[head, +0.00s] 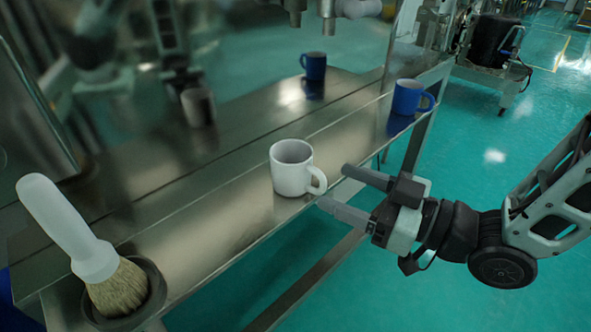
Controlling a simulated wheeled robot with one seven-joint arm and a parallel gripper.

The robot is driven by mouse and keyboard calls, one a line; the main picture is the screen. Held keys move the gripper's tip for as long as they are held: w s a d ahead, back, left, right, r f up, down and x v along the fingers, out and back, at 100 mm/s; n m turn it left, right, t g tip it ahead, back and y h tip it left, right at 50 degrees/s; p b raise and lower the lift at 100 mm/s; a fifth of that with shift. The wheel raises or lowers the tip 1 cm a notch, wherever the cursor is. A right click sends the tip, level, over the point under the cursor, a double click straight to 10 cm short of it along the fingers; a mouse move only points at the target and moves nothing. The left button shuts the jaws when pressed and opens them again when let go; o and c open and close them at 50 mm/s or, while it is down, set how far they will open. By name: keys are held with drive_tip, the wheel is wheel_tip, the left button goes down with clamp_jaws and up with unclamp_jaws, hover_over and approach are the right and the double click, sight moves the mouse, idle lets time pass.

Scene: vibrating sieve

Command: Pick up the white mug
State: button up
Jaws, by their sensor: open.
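The white mug (289,172) stands upright on the steel shelf (190,235), close to its front edge. Its handle points right, toward my gripper. My gripper (333,188) comes in from the right and is open. Its two grey fingers point left at the mug, with their tips just to the right of the handle. The fingers look empty. I cannot tell whether a tip touches the handle.
A blue mug (411,97) stands to the right on the shelf. A white-handled brush (75,230) stands in a dark bowl (155,296) at lower left. Green floor (480,130) lies open at right.

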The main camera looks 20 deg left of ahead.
sight(325, 182)
drive_tip(key=a, duration=0.1)
drive_tip(key=a+p, duration=0.1)
drive_tip(key=a, duration=0.2)
drive_tip(key=shift+a+r+p, duration=0.3)
drive_tip(key=shift+a+p, duration=0.05)
drive_tip(key=shift+a, duration=0.05)
drive_tip(key=shift+w+a+f, duration=0.1)
drive_tip(key=shift+a, duration=0.3)
clamp_jaws()
